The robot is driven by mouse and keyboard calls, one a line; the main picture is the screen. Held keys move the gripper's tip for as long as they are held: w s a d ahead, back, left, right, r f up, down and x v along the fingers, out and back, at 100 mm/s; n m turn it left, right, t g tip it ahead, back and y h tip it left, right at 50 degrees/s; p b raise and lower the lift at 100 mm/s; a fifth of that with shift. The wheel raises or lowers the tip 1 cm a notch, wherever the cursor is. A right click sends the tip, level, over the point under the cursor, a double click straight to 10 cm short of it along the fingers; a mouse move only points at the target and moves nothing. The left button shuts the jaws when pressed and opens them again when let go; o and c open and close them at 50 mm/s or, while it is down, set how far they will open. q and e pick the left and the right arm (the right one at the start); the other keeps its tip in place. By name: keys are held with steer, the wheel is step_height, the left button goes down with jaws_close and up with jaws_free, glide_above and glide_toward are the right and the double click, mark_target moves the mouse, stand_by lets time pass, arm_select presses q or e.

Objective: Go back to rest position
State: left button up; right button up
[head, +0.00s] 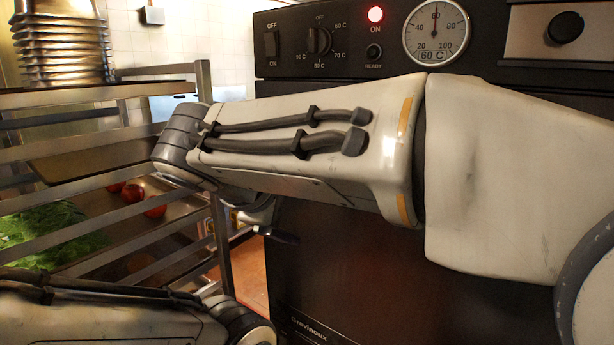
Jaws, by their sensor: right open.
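My right arm reaches in from the right across the front of a black heated cabinet (340,270). Its wrist bends down at the left end, and my right gripper (278,232) shows only partly below the forearm, with a dark finger in sight. It is open, and I see nothing held in it. The rest of it is hidden behind the arm. My left arm lies across the bottom left corner; its gripper is not in view.
A metal rack (222,240) stands at the left with trays, green lettuce (50,237) and red tomatoes (132,193). Stacked metal pans (60,45) sit on top. The cabinet's panel has a knob (318,41), a lit red lamp (376,14) and a dial (436,32).

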arm_select(q)
step_height(320, 180, down, 3)
steer(key=b, duration=0.2)
steer(key=shift+f+b, duration=0.2)
steer(key=shift+b, duration=0.2)
arm_select(e)
steer(key=s+d+f+m+g+y, duration=0.1)
steer(key=s+d+f+m+g, duration=0.1)
steer(key=s+f, duration=0.5)
steer(key=s+d+f+m+g+y, duration=0.2)
steer(key=s+f+g, duration=0.2)
steer(key=s+f, duration=0.4)
steer(key=s+d+f+m+g+y, duration=0.2)
steer(key=s+f, duration=0.5)
steer(key=f, duration=0.4)
steer(key=shift+s+d+f+m+g, duration=0.25)
steer(key=shift+s+d+m+g, duration=0.15)
steer(key=shift+d+m, duration=0.15)
arm_select(q)
steer(key=shift+c, duration=0.3)
